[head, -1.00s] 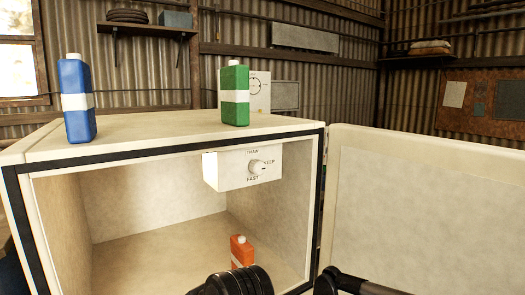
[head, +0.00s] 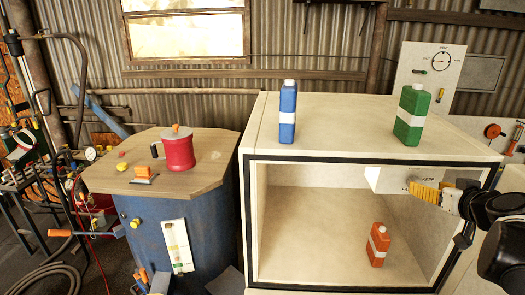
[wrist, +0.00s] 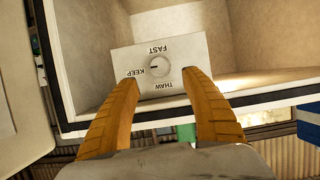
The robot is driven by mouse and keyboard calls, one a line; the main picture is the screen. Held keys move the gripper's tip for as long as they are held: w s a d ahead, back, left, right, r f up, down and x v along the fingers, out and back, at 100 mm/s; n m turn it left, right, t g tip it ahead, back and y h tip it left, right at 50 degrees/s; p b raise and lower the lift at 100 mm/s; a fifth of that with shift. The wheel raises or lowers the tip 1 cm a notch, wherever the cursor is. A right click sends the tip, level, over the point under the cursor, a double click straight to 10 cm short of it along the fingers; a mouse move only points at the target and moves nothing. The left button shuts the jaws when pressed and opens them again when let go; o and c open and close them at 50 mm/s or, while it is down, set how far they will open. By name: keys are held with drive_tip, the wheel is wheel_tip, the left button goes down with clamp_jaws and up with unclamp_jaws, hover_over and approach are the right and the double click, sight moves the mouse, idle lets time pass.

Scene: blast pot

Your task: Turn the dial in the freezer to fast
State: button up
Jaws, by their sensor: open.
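The freezer (head: 250,200) stands open, a pale box with a black front edge. A white dial box (head: 374,180) hangs under its ceiling at the right; my gripper hides most of its face in the head view. In the wrist view, the picture is upside down and shows the round dial (wrist: 160,67) with labels FAST, KEEP and THAW. The dark mark on the dial points toward KEEP. My gripper (head: 425,191) is open at the freezer mouth. In the wrist view its yellow fingers (wrist: 160,80) lie either side of the dial, apparently not touching it.
An orange bottle (head: 378,246) stands inside the freezer. Blue (head: 288,113) and green (head: 411,117) bottles stand on top. A blue cabinet with a wooden top (head: 140,178) holding a red pot (head: 178,150) is at left. The open door (wrist: 22,120) shows in the wrist view.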

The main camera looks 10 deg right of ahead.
drive_tip(key=x, duration=0.7)
drive_tip(key=shift+w+f+p, duration=0.1)
drive_tip(key=shift+p, duration=0.3)
drive_tip(key=c, duration=1.2)
